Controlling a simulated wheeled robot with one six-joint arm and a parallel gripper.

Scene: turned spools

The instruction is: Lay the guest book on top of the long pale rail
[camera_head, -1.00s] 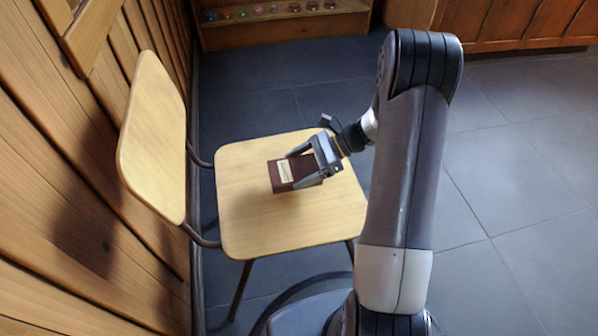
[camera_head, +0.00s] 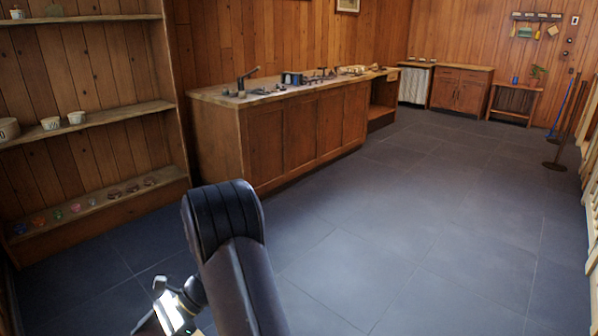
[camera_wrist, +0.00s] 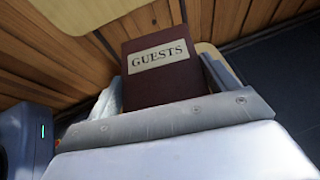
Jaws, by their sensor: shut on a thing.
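The guest book (camera_wrist: 160,85) is dark maroon with a pale label reading GUESTS. It shows in the wrist view, between the two fingers of my gripper (camera_wrist: 165,95), which is shut on it. In the head view only my arm and part of the wrist show at the bottom; the book and the fingertips are out of frame. I cannot clearly make out the long pale rail; a pale slatted structure (camera_head: 590,185) is cut off by the head view's right edge.
A long wooden counter (camera_head: 290,135) with tools on top stands along the back wall. Shelves (camera_head: 90,115) with small cups and spools are at left. Dark posts (camera_head: 566,130) on round bases stand at far right. The tiled floor (camera_head: 400,225) between is wide and clear.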

